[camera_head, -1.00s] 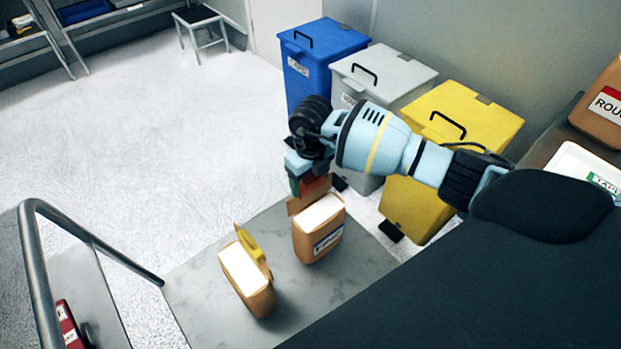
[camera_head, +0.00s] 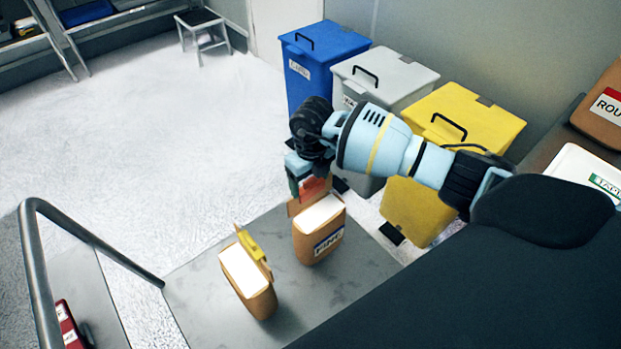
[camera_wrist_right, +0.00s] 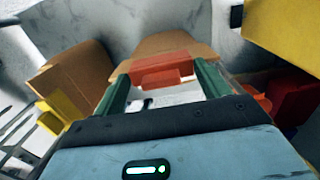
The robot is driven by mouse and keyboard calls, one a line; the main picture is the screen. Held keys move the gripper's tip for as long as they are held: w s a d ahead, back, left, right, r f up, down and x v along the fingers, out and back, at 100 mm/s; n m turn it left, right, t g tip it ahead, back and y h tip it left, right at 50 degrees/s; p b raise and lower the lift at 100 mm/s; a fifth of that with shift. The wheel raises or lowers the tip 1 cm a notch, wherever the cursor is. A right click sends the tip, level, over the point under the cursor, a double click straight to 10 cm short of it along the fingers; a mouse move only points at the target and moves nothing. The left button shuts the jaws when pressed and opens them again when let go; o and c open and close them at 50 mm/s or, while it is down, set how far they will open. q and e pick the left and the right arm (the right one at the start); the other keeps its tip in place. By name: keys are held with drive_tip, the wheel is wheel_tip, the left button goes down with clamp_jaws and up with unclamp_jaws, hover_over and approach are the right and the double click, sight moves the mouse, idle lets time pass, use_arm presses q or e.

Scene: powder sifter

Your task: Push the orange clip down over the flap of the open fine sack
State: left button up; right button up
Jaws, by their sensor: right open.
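The fine sack (camera_head: 318,240), brown with a blue FINE label and white powder at its open top, stands upright on the grey platform. Its raised flap (camera_wrist_right: 165,45) shows in the right wrist view. The orange clip (camera_wrist_right: 162,68) lies across the flap, between the green fingers of my right gripper (camera_wrist_right: 160,82). In the head view the orange clip (camera_head: 312,188) is partly hidden by the right gripper (camera_head: 305,184), which is above the flap, open around the clip. I cannot tell how far down the clip sits. My left gripper is not in view.
A second open brown sack (camera_head: 262,300) with a yellow clip (camera_head: 249,243) stands to the left. Blue (camera_head: 305,85), grey (camera_head: 400,75) and yellow (camera_head: 425,205) bins stand behind. A metal rail (camera_head: 95,240) runs along the left. The platform's front is clear.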

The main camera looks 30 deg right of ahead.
drive_tip(key=shift+s+f+g, duration=0.3)
drive_tip(key=shift+s+f, duration=0.4)
drive_tip(key=shift+f, duration=0.35)
drive_tip(key=shift+r, duration=0.2)
drive_tip(key=shift+o, duration=0.6)
drive_tip(key=r, duration=0.6)
drive_tip(key=w+r, duration=0.1)
drive_tip(key=r, duration=0.2)
drive_tip(key=shift+r+p, duration=0.25)
drive_tip(key=shift+p, duration=0.1)
drive_tip(key=shift+f, duration=0.1)
